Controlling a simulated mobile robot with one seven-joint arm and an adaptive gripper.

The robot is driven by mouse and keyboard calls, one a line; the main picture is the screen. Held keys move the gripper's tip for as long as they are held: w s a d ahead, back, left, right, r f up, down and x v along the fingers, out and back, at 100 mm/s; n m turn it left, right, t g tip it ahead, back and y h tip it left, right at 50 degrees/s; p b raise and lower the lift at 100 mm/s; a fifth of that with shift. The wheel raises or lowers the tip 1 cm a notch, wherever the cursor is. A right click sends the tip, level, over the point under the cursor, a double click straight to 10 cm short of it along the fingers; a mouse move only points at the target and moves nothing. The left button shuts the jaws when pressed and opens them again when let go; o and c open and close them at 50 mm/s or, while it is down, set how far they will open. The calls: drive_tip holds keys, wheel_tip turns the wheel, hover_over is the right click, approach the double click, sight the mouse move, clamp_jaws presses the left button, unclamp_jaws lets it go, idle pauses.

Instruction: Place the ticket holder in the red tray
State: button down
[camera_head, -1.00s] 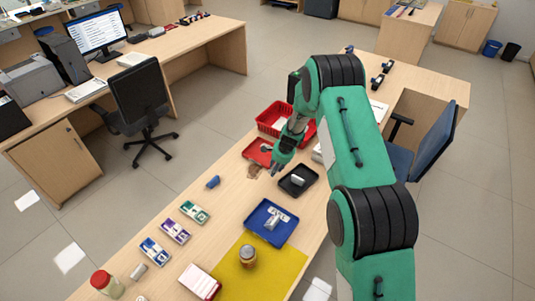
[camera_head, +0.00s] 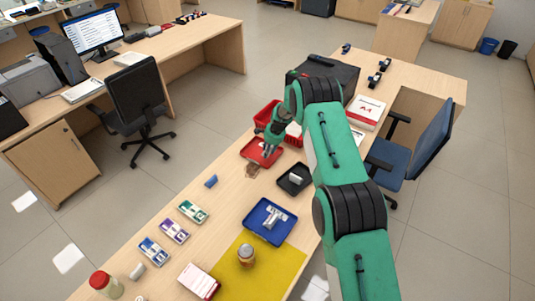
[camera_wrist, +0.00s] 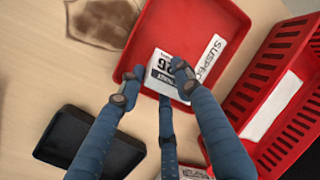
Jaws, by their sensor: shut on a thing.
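The ticket holder (camera_wrist: 162,68), a white piece printed with a number, is between my gripper's fingers in the wrist view. My gripper (camera_wrist: 150,85) is shut on it, with blue fingers on either side and one below. They are over the near part of the red tray (camera_wrist: 185,20), which has a white label reading "SUSPECT". In the head view my gripper (camera_head: 268,152) is over the red tray (camera_head: 250,151) and hides part of it. I cannot tell whether the holder touches the tray floor.
A red basket (camera_wrist: 290,62) stands right of the tray in the wrist view. A black tray (camera_wrist: 65,150) lies at lower left. In the head view a blue tray (camera_head: 255,222) holds a pale item, near a yellow mat (camera_head: 285,265). A brown patch (camera_wrist: 105,18) lies beside the red tray.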

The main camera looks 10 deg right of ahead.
drive_tip(key=shift+w+f, duration=0.1)
drive_tip(key=shift+w, duration=0.9)
drive_tip(key=shift+f, duration=1.75)
drive_tip(key=shift+f, duration=0.1)
drive_tip(key=c, duration=1.2)
unclamp_jaws()
drive_tip(key=v, duration=1.2)
